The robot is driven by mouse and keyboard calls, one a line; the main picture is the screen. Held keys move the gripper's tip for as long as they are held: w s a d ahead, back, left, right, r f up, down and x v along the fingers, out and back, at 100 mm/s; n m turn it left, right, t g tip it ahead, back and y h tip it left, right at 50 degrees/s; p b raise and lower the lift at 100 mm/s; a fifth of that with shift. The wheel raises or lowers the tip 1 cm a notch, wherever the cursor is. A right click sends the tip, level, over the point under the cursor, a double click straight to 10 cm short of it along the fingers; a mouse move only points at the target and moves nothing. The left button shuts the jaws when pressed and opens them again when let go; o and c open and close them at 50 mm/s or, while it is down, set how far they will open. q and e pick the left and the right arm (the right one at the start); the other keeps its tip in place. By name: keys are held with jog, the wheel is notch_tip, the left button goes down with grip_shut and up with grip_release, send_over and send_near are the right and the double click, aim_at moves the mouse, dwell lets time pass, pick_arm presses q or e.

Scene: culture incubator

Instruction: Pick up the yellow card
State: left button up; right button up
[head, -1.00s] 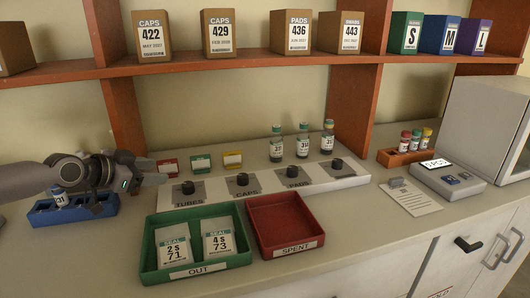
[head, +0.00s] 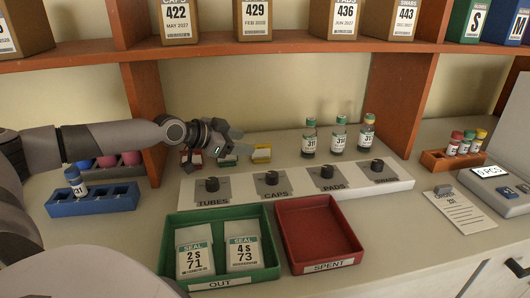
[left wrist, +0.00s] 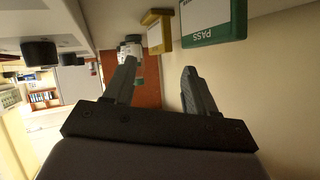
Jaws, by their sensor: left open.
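The yellow card (head: 261,154) stands on the counter behind the white knob panel, at the right end of a row of three cards. It also shows near the top of the left wrist view (left wrist: 158,32), beside the green card (left wrist: 213,22) marked PASS. My left gripper (head: 228,142) is open and empty, above the red card (head: 191,157) and the green card (head: 228,160), a little left of the yellow card. In the left wrist view its two spread fingers (left wrist: 158,72) point toward the yellow card, apart from it. My right gripper is not seen.
Several vials (head: 339,135) stand to the right of the cards. The white panel (head: 400,184) with black knobs lies in front. A green tray (head: 275,270) and a red tray (head: 355,246) are nearer. A blue rack (head: 95,203) is at left, and a shelf (head: 280,46) runs above.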

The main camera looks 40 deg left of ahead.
aim_at(260, 145)
pick_arm(q)
jog(key=shift+p+x, duration=0.5)
jog(key=shift+x, duration=2.5)
jog(key=shift+d, duration=0.1)
grip_shut()
